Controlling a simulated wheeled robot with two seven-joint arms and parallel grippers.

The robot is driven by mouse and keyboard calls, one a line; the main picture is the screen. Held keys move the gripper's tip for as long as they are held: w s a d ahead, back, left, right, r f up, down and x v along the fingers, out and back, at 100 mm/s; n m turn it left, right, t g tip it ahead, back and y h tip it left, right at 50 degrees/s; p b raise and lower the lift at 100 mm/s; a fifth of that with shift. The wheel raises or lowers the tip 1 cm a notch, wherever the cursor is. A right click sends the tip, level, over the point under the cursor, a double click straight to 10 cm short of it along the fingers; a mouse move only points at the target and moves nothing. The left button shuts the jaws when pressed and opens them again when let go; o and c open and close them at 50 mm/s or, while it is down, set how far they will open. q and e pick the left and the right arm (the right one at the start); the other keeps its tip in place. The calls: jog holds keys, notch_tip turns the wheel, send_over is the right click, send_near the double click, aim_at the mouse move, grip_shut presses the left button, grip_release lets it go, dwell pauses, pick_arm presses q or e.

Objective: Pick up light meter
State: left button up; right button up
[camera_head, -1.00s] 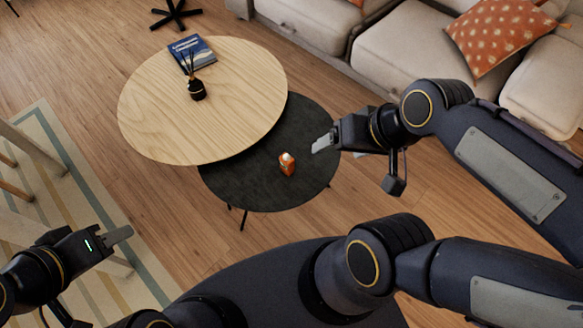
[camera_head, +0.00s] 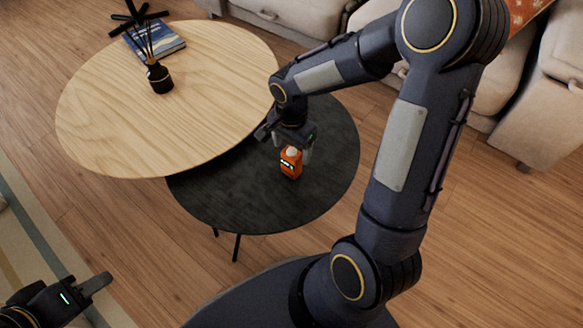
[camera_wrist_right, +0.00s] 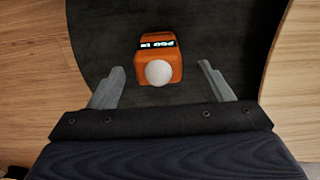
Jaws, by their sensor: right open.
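The light meter (camera_head: 290,163) is a small orange device with a white dome and a dark display. It stands on the round black table (camera_head: 235,205). The right wrist view shows the light meter (camera_wrist_right: 158,63) from above, with its dome towards me. My right gripper (camera_head: 292,148) is over the meter, pointing down. In the wrist view its open fingers (camera_wrist_right: 163,82) lie to either side of the meter's near end, with a gap on both sides. My left gripper (camera_head: 98,284) is at the lower left, away from the tables; its jaw opening is unclear.
A higher, light wood round table (camera_head: 120,110) overlaps the black one on the left. It bears a black reed diffuser (camera_head: 160,78) and a blue book (camera_head: 160,42). A beige sofa (camera_head: 550,90) stands behind at the right. Wood floor is clear at the lower right.

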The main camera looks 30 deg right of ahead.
notch_tip(320, 180, down, 6)
jog(key=b, duration=0.3)
jog(key=shift+s+f, duration=0.1)
jog(key=shift+f, duration=0.05)
jog(key=shift+c, duration=0.4)
jog(key=c, duration=1.1)
jog(key=shift+o, duration=0.2)
jog(key=shift+r, duration=0.2)
